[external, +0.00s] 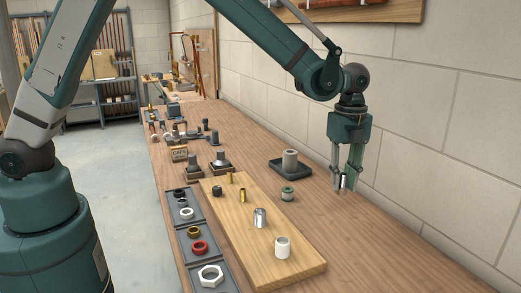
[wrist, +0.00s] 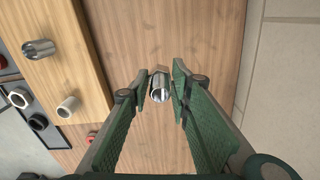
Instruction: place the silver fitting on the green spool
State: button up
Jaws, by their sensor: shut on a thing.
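The silver fitting (external: 344,182) is a small shiny tube between the fingertips of my gripper (external: 346,178). In the wrist view the fitting (wrist: 160,86) sits between the two green fingers (wrist: 160,93), its open end towards the camera. My gripper is shut on it and holds it above the bench, near the wall side. The green spool (external: 288,194) is a short grey-green piece with a pale top, standing on the bench right of the wooden board. It is left of my gripper in the external view. I do not make it out in the wrist view.
A wooden board (external: 303,269) carries a larger silver cylinder (external: 260,218), a white cylinder (external: 283,247) and brass pieces. A dark tray (external: 277,167) with a grey cylinder (external: 290,160) stands behind the spool. A divided tray (external: 191,219) holds rings. The bench's right front is clear.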

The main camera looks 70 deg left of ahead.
jog(key=s+a+r+p, duration=0.1)
jog(key=s+a+p, duration=0.1)
jog(key=a, duration=0.8)
jog(key=s+a+r+m+p, duration=0.1)
jog(key=s+a, duration=0.4)
jog(key=a, duration=0.5)
jog(key=shift+a+r+p, duration=0.3)
jog(key=shift+r+p, duration=0.1)
jog(key=shift+f, duration=0.15)
send_over(287, 189)
jog(key=shift+w+a+f, duration=0.1)
jog(key=shift+f, duration=1.3)
jog(key=shift+w+f, duration=0.1)
jog(key=shift+f, duration=1.3)
jog(key=shift+f, duration=2.05)
jog(key=shift+f, duration=0.15)
jog(key=o, duration=1)
jog(key=shift+c, duration=0.2)
